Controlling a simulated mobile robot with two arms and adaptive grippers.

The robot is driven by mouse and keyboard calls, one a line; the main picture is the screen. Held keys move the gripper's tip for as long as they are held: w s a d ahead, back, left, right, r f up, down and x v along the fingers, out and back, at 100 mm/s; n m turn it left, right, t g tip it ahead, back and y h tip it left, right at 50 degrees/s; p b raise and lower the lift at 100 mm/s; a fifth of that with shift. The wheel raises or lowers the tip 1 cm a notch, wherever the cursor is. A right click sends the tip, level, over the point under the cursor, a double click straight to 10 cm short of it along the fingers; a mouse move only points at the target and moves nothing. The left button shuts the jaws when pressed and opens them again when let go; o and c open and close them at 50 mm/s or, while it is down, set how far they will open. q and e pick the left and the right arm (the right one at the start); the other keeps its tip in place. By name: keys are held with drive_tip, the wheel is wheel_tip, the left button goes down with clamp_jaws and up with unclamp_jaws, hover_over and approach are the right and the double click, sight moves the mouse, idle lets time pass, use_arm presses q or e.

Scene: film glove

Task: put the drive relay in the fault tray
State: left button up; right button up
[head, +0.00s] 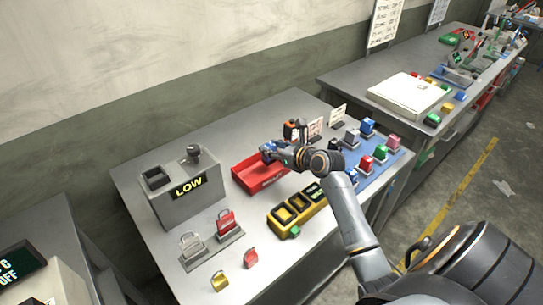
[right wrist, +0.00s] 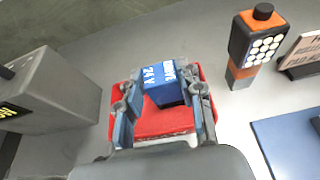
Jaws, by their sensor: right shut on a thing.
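The drive relay is a blue block with white lettering, and it shows in the right wrist view (right wrist: 165,82). My right gripper (right wrist: 162,92) is shut on it, with a finger on each side. The red fault tray (head: 246,172) stands on the near table, right of the grey LOW box. In the head view my right gripper (head: 270,149) is over the back part of the tray, partly hiding it. In the right wrist view the tray (right wrist: 165,122) lies beneath the relay. Whether the relay touches the tray is unclear. My left gripper is not in view.
A grey LOW box (head: 180,200) stands left of the tray. A yellow holder (head: 299,210) is in front, and an orange-black tester (right wrist: 257,40) is behind. A blue mat (head: 385,163) with several coloured blocks lies to the right. Padlocks (head: 229,222) sit at the front left.

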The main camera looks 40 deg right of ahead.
sight(272, 162)
drive_tip(key=shift+w+d+f, duration=0.1)
drive_tip(key=shift+w+f, duration=0.1)
drive_tip(key=shift+f, duration=0.05)
drive_tip(key=shift+w+d+f, duration=0.1)
drive_tip(key=shift+w+f, duration=0.1)
drive_tip(key=shift+f, duration=0.1)
wheel_tip(272, 162, down, 2)
drive_tip(key=shift+f, duration=0.5)
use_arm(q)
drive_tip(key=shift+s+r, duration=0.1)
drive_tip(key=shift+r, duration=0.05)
use_arm(e)
drive_tip(key=shift+f, duration=0.1)
drive_tip(key=o, duration=1.2)
